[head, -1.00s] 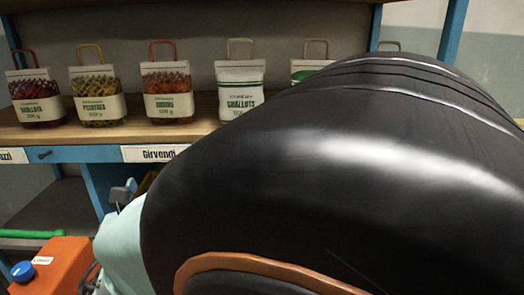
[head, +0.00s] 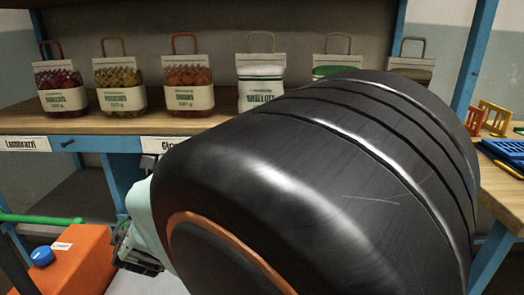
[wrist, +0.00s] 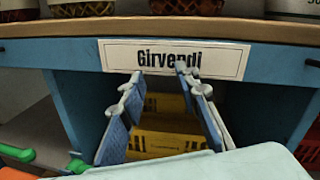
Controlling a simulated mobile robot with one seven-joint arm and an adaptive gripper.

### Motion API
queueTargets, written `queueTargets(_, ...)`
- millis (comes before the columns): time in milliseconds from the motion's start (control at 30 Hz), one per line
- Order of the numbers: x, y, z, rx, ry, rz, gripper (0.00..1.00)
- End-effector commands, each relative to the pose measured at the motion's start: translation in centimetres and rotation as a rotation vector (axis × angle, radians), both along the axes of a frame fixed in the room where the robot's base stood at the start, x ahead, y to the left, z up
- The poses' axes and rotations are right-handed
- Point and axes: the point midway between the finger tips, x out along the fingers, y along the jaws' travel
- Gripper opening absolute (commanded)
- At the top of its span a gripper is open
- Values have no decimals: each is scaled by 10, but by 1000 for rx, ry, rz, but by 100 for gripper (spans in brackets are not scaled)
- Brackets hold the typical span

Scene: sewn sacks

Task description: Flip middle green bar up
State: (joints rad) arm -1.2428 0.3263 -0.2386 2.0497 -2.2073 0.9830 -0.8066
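A green bar (head: 38,219) lies nearly level at the lower left of the head view, its near end by an orange box. In the wrist view, a green piece (wrist: 17,152) shows at the lower left edge, with another green piece (wrist: 78,165) beside my left finger. I cannot tell whether these belong to the same bar. My gripper (wrist: 160,76) is open and empty, its two blue-padded fingers apart before the blue shelf front. The bar is left of it, not between the fingers. My black arm hides much of the head view; no middle bar can be singled out.
The orange box (head: 75,262) has a blue cap. Several handled produce bags stand on the wooden shelf (head: 110,122). A "Girvendi" label (wrist: 165,58) is on its edge, with a yellow crate (wrist: 165,140) below. Blue and yellow racks (head: 508,150) are at right.

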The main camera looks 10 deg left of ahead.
Motion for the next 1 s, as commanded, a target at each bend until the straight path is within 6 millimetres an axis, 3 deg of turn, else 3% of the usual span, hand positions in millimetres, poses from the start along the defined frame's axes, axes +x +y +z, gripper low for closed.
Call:
queueTargets(33, 0, 0, 0, 0, 0, 0, 22)
queueTargets(233, 0, 0, 0, 0, 0, 0, 0)
queueTargets(633, 0, 0, 0, 0, 0, 0, 0)
queueTargets(1000, 0, 0, 0, 0, 0, 0, 38)
